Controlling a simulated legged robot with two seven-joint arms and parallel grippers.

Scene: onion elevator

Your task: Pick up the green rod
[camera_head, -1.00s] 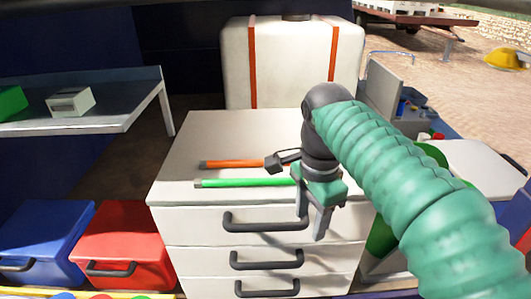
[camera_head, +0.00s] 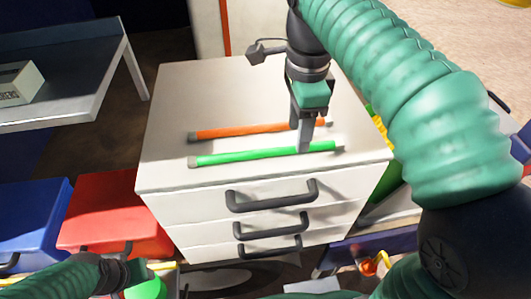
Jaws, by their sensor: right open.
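The green rod (camera_head: 245,156) lies flat on the white drawer cabinet's top, near its front edge. My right gripper (camera_head: 304,143) is above the rod's right part, pointing down. Its fingers overlap the rod in the picture and hide a short piece of it. The jaws are open; I cannot tell whether they touch the rod. My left gripper (camera_head: 128,272) is low at the bottom left, in front of the red box, and its fingers are not clear.
An orange rod (camera_head: 240,131) lies just behind the green one. The cabinet (camera_head: 185,95) has black drawer handles in front. A red box (camera_head: 115,210) and a blue box (camera_head: 30,220) stand at left. A grey shelf (camera_head: 80,75) is at upper left.

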